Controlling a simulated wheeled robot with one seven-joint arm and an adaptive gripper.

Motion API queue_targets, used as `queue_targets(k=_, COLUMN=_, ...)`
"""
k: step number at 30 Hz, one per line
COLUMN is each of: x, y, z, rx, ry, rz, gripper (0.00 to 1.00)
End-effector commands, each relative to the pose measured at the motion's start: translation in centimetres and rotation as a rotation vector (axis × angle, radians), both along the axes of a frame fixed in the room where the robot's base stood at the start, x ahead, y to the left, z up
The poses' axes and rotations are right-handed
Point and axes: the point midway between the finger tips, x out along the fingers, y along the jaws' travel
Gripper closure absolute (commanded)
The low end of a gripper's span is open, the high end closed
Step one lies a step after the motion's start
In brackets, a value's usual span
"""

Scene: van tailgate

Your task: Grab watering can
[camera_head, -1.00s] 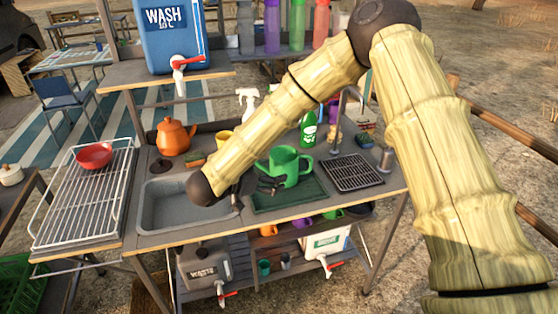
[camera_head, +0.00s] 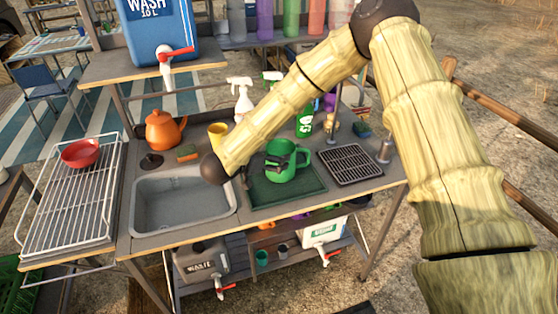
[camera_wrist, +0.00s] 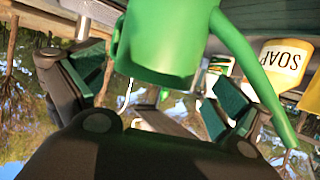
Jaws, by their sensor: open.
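The green watering can (camera_head: 284,175) stands on the dark green mat (camera_head: 262,197) right of the sink, with its looped part to the right. In the wrist view, the gripper (camera_wrist: 155,78) is open, with one finger pad on each side. The can (camera_wrist: 165,40) fills the space ahead between and beyond the pads, and a long green part of it slopes down to the right. Contact between fingers and can cannot be made out.
A black grate (camera_head: 350,168) lies right of the mat. A white spray bottle (camera_head: 240,98) and green bottle (camera_head: 305,122) stand behind.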

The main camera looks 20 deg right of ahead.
Motion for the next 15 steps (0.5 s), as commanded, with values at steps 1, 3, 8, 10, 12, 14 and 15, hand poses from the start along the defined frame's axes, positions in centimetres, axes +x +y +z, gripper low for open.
queue_targets(k=1, x=0.2, y=-0.6, z=0.0, rx=0.001, ry=0.002, rz=-0.003, gripper=0.0)
queue_targets(k=3, x=0.6, y=-1.5, z=-0.2, rx=0.001, ry=0.002, rz=-0.005, gripper=0.0)
queue_targets(k=8, x=1.6, y=-3.0, z=-1.1, rx=0.001, ry=0.001, rz=-0.003, gripper=0.0)
queue_targets(k=10, x=1.9, y=-3.5, z=-1.3, rx=0.001, ry=0.001, rz=-0.003, gripper=0.0)
queue_targets(k=12, x=2.1, y=-3.7, z=-1.5, rx=0.0, ry=0.001, rz=-0.002, gripper=0.0)
queue_targets(k=14, x=2.1, y=-3.8, z=-1.6, rx=0.0, ry=0.0, rz=-0.001, gripper=0.0)
queue_targets(k=15, x=2.1, y=-3.8, z=-1.6, rx=0.0, ry=0.0, rz=-0.001, gripper=0.0)
